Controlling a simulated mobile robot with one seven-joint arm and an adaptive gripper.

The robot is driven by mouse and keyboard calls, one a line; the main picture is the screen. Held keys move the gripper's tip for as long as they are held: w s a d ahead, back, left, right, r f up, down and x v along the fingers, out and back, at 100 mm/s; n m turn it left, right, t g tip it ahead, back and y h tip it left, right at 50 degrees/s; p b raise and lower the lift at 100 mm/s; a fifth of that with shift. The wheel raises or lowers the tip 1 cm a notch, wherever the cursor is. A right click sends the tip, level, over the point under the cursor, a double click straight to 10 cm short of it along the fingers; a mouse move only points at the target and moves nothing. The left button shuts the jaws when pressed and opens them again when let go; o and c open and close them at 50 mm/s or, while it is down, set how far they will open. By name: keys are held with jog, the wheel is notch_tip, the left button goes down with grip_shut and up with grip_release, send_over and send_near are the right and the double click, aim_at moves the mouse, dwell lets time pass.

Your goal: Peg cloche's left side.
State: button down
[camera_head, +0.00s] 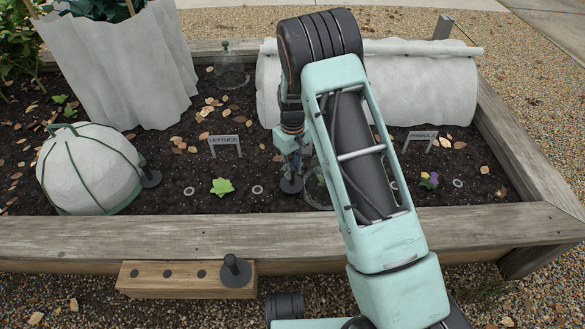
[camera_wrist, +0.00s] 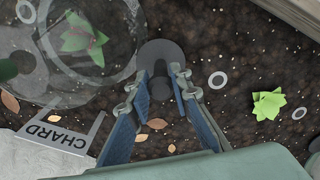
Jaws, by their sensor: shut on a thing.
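My gripper (camera_wrist: 163,88) is shut on the upright handle of a dark peg (camera_wrist: 160,54). In the head view the gripper (camera_head: 290,160) is low over the bed, with the peg's round disc (camera_head: 291,185) at or close to the soil; I cannot tell whether it is pushed in. A clear cloche (camera_wrist: 85,88) covers a green seedling (camera_wrist: 80,35). The peg is beside the cloche's rim, on its left in the head view; whether they touch is unclear. In the head view my arm hides much of this cloche (camera_head: 316,197). A CHARD sign (camera_wrist: 60,133) stands near it.
A wooden peg block (camera_head: 140,283) in front of the bed holds one peg (camera_head: 236,270). A white cloth dome (camera_head: 85,170) stands at left with a peg (camera_head: 150,177). An uncovered seedling (camera_head: 222,186) lies between two rings. A white row cover (camera_head: 435,90) lies behind.

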jog(key=shift+f, duration=0.9)
dwell(0.3)
jog(key=c, duration=1.7)
grip_release()
jog(key=shift+o, duration=0.2)
notch_tip(320, 180, up, 12)
